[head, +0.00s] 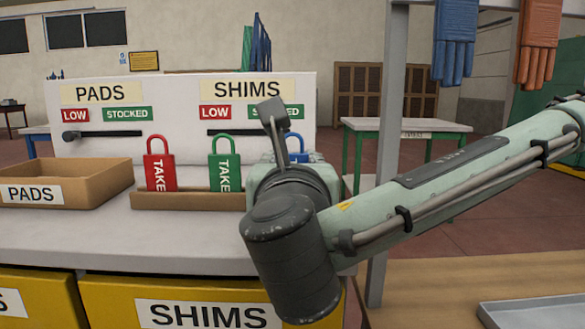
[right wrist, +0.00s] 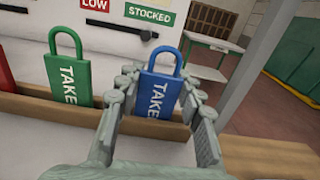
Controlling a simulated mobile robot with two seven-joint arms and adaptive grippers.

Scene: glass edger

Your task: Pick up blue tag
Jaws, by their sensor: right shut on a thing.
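The blue tag (right wrist: 156,96), shaped like a padlock with a loop on top and the word TAKE, stands upright in the right wrist view. My right gripper (right wrist: 158,84) is shut on it, with one finger on each side. In the head view my wrist covers most of the blue tag (head: 298,143); only a bit of its blue shows. The tag's lower end is at the cardboard tray (head: 180,200); I cannot tell whether it is lifted. My left gripper is not in view.
A green tag (head: 224,165) and a red tag (head: 160,165) stand in the tray to the left. An open PADS box (head: 95,188) is further left. A white board (head: 180,90) is behind, and a grey post (head: 383,200) stands to the right.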

